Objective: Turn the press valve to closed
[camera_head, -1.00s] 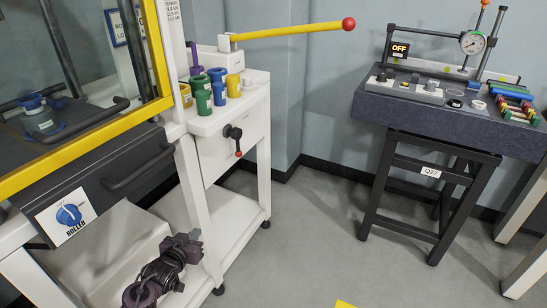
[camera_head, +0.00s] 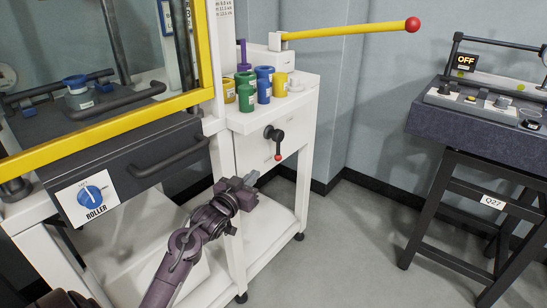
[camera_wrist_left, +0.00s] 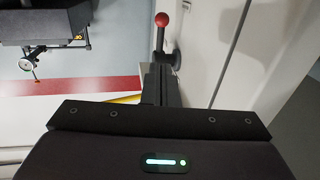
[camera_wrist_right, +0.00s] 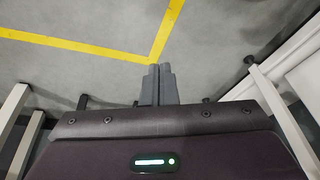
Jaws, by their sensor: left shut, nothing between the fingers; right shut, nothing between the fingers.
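The press valve (camera_head: 275,140) is a black hub with a short lever ending in a red ball, on the front of the white press cabinet (camera_head: 300,165). Its lever hangs down, with the red ball at the bottom. The valve also shows in the left wrist view (camera_wrist_left: 163,40), just past my fingertips. My left gripper (camera_head: 250,180) is shut and empty, below and a little left of the valve, apparently not touching it. My right gripper (camera_wrist_right: 157,75) is shut and empty above the floor, in the right wrist view only.
A long yellow press handle (camera_head: 350,30) with a red ball end juts out above the cabinet. Several coloured cups (camera_head: 264,85) stand on its top. A yellow-framed roller machine (camera_head: 110,125) is at left, a dark test bench (camera_head: 470,125) at right. Floor between is clear.

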